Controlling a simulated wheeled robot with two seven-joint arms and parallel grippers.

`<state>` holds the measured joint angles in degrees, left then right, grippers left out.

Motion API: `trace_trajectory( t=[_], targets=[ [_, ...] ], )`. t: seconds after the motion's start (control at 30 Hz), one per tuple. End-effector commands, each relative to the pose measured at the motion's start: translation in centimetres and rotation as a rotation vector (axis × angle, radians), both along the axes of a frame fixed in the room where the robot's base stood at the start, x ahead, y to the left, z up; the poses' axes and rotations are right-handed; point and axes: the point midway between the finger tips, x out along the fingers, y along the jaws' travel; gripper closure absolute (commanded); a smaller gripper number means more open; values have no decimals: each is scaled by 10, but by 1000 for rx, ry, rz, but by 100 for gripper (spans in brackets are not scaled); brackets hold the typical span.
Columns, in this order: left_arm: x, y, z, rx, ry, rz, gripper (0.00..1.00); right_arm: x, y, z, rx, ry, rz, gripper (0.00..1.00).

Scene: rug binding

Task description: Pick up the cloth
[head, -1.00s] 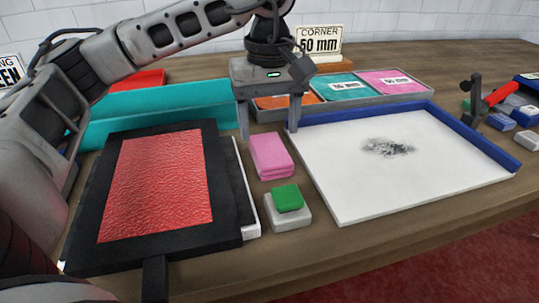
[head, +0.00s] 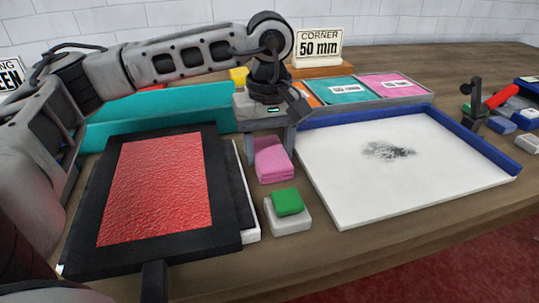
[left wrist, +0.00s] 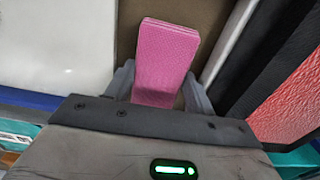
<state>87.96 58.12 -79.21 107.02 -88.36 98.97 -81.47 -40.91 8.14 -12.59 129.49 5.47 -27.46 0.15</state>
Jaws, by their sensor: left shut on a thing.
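The pink folded cloth (head: 273,162) lies on the wooden table between the black-framed red panel and the white board. My left gripper (head: 272,152) points down over it, with a finger on each side of the cloth. In the left wrist view the cloth (left wrist: 166,60) sits between the two fingers (left wrist: 158,88), which are shut on it. The cloth's back end is hidden by the gripper in the head view. My right gripper is not in view.
A green block on a white block (head: 288,208) stands just in front of the cloth. The black-framed red panel (head: 226,190) is left, the blue-edged white board (head: 400,195) right. Behind are a teal block (head: 160,105), a sectioned tray (head: 400,101) and a "CORNER 50 mm" sign (head: 318,45).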

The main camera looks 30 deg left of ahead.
Motion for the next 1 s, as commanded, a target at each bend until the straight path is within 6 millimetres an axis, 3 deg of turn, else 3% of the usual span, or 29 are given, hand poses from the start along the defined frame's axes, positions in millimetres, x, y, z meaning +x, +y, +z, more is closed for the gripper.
trace_trajectory(
  t=[0.27, 0.47, 0.73, 1.0],
  targets=[
    [1, 0, 8, 1, -2, 0, 69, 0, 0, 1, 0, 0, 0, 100],
    [1, -1, 35, 0, -4, -3, 69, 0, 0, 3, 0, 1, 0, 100],
    [-34, -38, 92, 0, -6, -9, 69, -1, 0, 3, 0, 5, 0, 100],
    [-76, -81, 118, 1, -3, -9, 69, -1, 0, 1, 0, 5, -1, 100]
  ],
)
